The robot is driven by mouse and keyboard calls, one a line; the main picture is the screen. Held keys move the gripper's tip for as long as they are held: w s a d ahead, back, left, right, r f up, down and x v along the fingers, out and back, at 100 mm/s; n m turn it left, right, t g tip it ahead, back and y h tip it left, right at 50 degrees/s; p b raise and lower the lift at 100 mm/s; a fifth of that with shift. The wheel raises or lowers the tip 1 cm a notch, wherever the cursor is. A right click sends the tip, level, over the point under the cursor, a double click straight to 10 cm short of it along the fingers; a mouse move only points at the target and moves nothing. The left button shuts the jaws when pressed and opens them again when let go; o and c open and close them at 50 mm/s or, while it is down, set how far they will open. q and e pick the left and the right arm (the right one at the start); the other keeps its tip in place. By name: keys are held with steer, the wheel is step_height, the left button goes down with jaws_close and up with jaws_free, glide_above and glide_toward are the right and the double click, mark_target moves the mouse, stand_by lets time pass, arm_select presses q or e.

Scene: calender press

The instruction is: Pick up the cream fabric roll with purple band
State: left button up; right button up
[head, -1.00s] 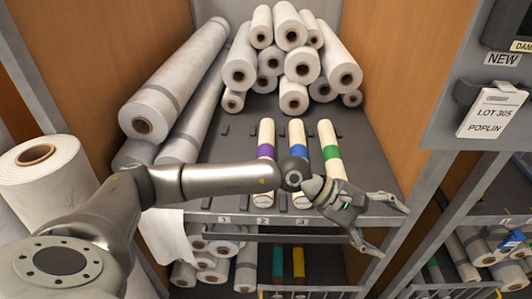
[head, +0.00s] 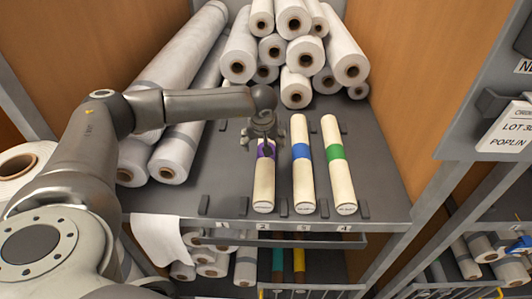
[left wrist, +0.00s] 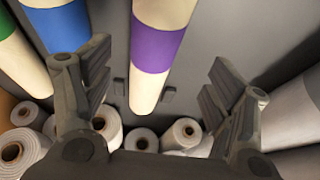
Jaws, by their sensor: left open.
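The cream fabric roll with purple band (head: 263,184) lies on the grey shelf (head: 227,190), leftmost of three banded rolls. In the left wrist view the same roll (left wrist: 147,88) runs between my open fingers, purple band in the middle. My left gripper (head: 264,146) is over the band and hides part of it and the roll's far end. The left wrist view shows my left gripper (left wrist: 150,88) open and empty, with a gap on both sides of the roll. My right gripper is not in view.
Close to the right lie a blue-banded roll (head: 303,176) and a green-banded roll (head: 339,175). Small dark stops (head: 204,204) stand on the shelf. White rolls (head: 293,50) are stacked behind, and long wrapped rolls (head: 180,135) lie at left.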

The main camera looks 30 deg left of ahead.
arm_select(q)
steer(key=shift+p+x, duration=0.4)
steer(key=shift+x, duration=0.5)
steer(key=f+p, duration=0.1)
steer(key=f, duration=0.1)
steer(key=w+f+p, duration=0.1)
steer(key=shift+d+f, duration=0.1)
steer(key=shift+f, duration=0.3)
steer(key=shift+w+f, duration=0.15)
steer(key=shift+f, duration=0.15)
steer(key=c, duration=1.2)
steer(key=shift+r, duration=0.1)
steer(key=shift+c, duration=1)
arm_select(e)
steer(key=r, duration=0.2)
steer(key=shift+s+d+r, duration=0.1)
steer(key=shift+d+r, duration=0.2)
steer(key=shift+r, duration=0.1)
